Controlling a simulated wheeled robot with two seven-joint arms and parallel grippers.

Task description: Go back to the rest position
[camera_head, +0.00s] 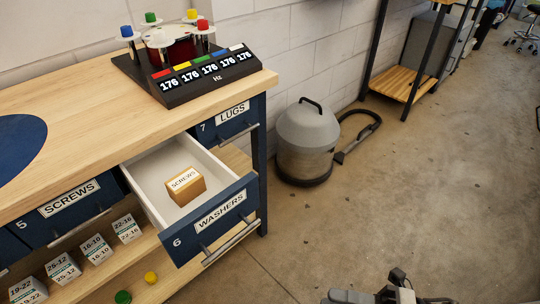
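Part of my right arm, grey and black, shows at the bottom edge of the head view, over the floor to the right of the bench. My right gripper (395,288) seems to be at its end, cut off by the frame, and its fingers cannot be made out. It is well apart from the bench and the drawer. My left gripper is not in view. The wooden workbench (60,100) fills the left side. Its drawer 6, labelled WASHERS (215,220), is pulled out, and a small cardboard box labelled SCREWS (184,186) lies inside it.
Drawers 5 SCREWS (75,205) and 7 LUGS (232,118) look shut. A drum tuning stand with number displays (190,70) is on the bench. Small white boxes (62,268) sit on the lower shelf. A vacuum cleaner (307,142) stands behind. The floor at right is clear.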

